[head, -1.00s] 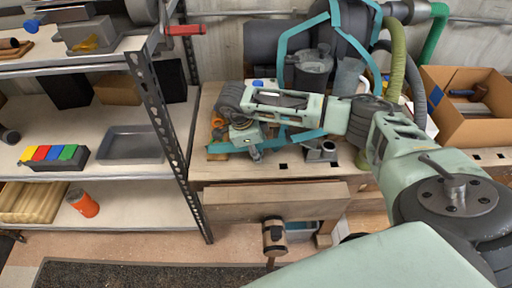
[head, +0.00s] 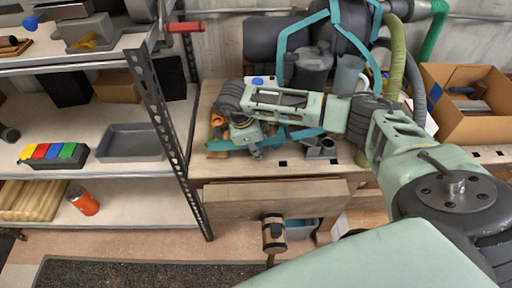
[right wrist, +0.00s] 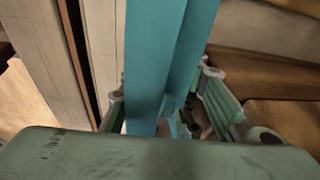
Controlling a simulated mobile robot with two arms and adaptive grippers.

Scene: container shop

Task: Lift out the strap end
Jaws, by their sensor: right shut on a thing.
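The teal strap (head: 222,146) lies along the top of the wooden workbench, running under and past my right gripper. More teal strap (head: 292,36) loops around the dark rounded equipment at the back of the bench. My right gripper (head: 252,148) is over the left part of the bench, pointing down. In the right wrist view, a broad length of teal strap (right wrist: 168,60) passes between the fingers of the right gripper (right wrist: 165,112), which is shut on it. The tip of the strap end cannot be made out. My left gripper is out of view.
A metal shelf unit (head: 165,110) with a grey tray (head: 130,143) stands close on the left. A grey pipe-like fitting (head: 320,150) sits on the bench near the strap. A cardboard box (head: 463,125) is at the right.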

